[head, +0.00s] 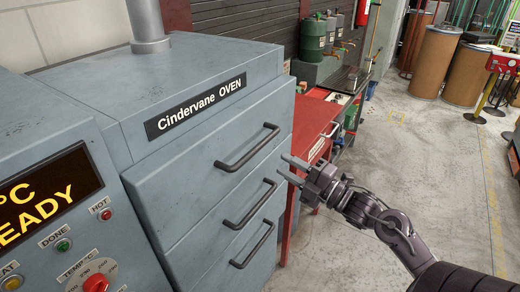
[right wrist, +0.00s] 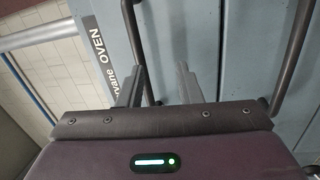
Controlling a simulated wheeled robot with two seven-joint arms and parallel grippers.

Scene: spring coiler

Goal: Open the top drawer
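The blue-grey oven cabinet (head: 190,75) labelled "Cindervane OVEN" has three stacked drawers. The top drawer (head: 205,145) looks shut, with a dark bar handle (head: 247,150) across its front. My right gripper (head: 284,167) is open and empty, right of the drawer fronts and apart from the handle in the head view. Its fingertips point at the drawers, at a height between the top and middle handles. In the right wrist view the top handle (right wrist: 132,35) runs close to the left finger of my gripper (right wrist: 158,85), partly hidden behind it. My left gripper is out of view.
The middle handle (head: 250,205) and bottom handle (head: 253,245) sit below. A control panel (head: 60,215) is at the left. A red workbench (head: 312,125) stands behind my gripper. The concrete floor (head: 430,150) at the right is clear.

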